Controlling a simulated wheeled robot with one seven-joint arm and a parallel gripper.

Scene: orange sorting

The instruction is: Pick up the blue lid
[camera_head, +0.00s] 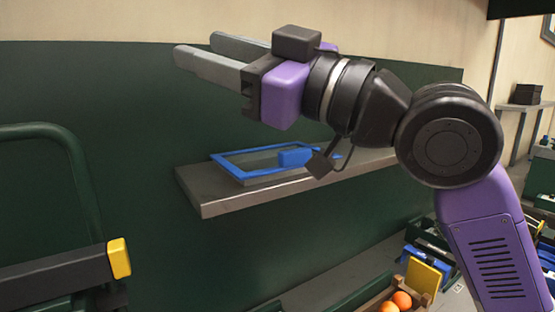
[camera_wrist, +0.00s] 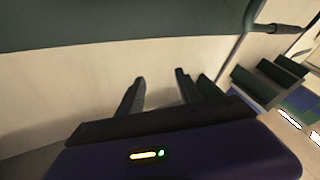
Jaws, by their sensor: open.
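The blue lid (camera_head: 226,160) lies flat on a grey wall shelf in the head view. It has a blue rim, a dark grey middle panel and a blue handle block (camera_head: 297,157). My gripper (camera_head: 192,48) is above the shelf, with its two grey fingers pointing left and apart. It is open and empty, clear of the lid. Part of my wrist hides the lid's right end. In the wrist view the two fingers (camera_wrist: 159,78) stand apart with only pale wall between them; the lid is not seen there.
The shelf (camera_head: 205,205) juts from a dark green panel (camera_head: 120,160). A dark rail with a yellow end (camera_head: 119,258) is at lower left. A wooden crate with oranges (camera_head: 401,300) stands low at the bottom right, near green and blue crates. Space left of the shelf is free.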

